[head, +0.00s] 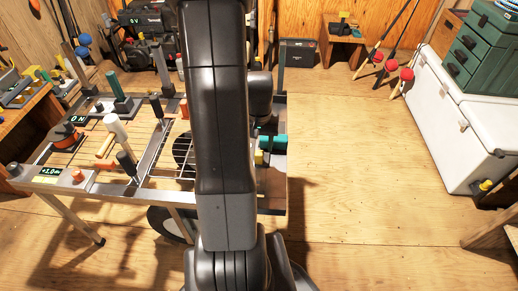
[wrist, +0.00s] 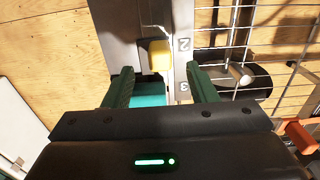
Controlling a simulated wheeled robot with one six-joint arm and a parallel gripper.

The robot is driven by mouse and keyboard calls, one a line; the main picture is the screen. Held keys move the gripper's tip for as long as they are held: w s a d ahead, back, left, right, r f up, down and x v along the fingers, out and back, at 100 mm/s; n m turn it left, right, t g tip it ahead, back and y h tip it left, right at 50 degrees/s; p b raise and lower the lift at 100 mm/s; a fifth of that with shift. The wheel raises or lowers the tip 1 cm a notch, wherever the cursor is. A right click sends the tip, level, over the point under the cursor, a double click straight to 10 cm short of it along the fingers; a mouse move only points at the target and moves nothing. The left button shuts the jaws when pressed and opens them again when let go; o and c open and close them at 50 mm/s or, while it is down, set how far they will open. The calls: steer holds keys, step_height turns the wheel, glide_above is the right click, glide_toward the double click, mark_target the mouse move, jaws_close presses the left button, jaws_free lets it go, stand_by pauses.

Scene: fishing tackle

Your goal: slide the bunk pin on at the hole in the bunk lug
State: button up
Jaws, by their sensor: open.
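My gripper (wrist: 159,72) is open, with its two green fingers apart and nothing clasped between them. Ahead of the gap, a yellow block (wrist: 160,54) sits on a grey metal plate, near the marks 2 and 3. A teal piece (wrist: 152,93) lies lower, between the fingers and partly hidden by my gripper. In the head view a teal piece (head: 272,143) and a small yellow piece (head: 259,157) show at the right end of the metal bench, beside my arm. I cannot tell which part is the bunk pin or the bunk lug; no hole shows clearly.
The metal-framed bench (head: 75,185) carries upright handles and a wire rack (wrist: 285,45), which lies right of my fingers in the wrist view. An orange piece (wrist: 301,134) is at lower right. The floor right of the bench is clear up to a white cooler (head: 450,125).

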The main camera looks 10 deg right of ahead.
mark_target(259, 153)
step_height(259, 153, up, 9)
steer(key=p, duration=0.1)
steer(key=shift+p, duration=0.35)
steer(key=shift+f, duration=0.15)
step_height(259, 153, down, 14)
steer(key=b, duration=0.3)
steer(key=shift+b, duration=0.3)
steer(key=shift+r+p, duration=0.3)
steer(key=shift+r, duration=0.15)
steer(key=shift+f, duration=0.15)
step_height(259, 153, up, 13)
steer(key=p, duration=0.3)
step_height(259, 153, down, 13)
steer(key=b, duration=0.3)
step_height(259, 153, up, 9)
steer(key=p, duration=0.7)
